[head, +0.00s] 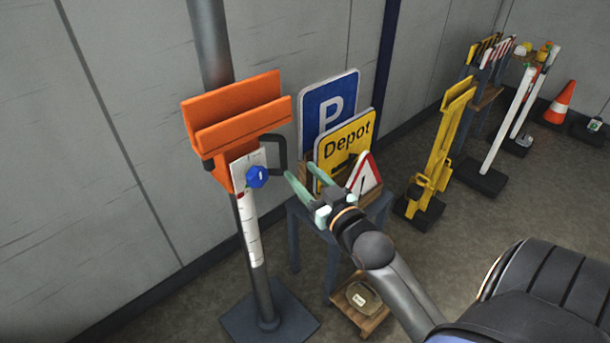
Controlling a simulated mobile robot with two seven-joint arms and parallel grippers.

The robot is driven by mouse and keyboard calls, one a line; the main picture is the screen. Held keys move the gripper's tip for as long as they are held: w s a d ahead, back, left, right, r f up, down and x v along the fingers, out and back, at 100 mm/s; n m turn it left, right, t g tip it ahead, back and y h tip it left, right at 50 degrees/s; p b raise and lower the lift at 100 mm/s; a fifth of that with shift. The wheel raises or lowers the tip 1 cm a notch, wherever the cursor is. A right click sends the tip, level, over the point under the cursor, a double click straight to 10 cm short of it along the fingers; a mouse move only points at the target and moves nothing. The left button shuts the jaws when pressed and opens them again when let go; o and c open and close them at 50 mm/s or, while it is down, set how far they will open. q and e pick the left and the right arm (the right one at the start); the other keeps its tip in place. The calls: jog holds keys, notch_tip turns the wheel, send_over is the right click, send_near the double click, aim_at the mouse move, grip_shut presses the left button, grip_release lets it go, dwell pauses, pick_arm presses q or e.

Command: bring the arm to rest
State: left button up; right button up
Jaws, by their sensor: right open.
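My right gripper (305,182) shows in the middle of the head view, its arm coming in from the lower right. Its two pale green fingers are spread open with nothing between them. They point left toward the orange bracket (235,115) on the grey post (263,270) and a blue knob (257,177) on it. The gripper appears in front of the small table with signs; I cannot tell its exact distance from the knob. My left gripper is not in view.
A blue P sign (328,100), a yellow Depot sign (345,145) and a red-edged triangle sign (365,175) stand on a small table (298,215). A yellow stand (432,165), white posts (507,120) and an orange cone (561,102) stand right.

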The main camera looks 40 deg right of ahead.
dwell(0.3)
jog(key=s+a+f+n+g+y, duration=0.1)
jog(key=s+a+f+g, duration=0.2)
jog(key=f, duration=0.6)
jog(key=s+a+f+n+g+y+p, duration=0.1)
jog(key=s+a+f+g+y, duration=0.1)
jog(key=s+a+f, duration=0.6)
jog(key=s+a+f+n+g+y, duration=0.1)
jog(key=s+a+f+g, duration=0.2)
jog(key=f, duration=0.7)
jog(key=s+a, duration=0.2)
jog(key=s, duration=0.1)
jog(key=shift+s+a+g+y, duration=0.2)
jog(key=shift+g+y, duration=0.1)
jog(key=shift+g, duration=0.1)
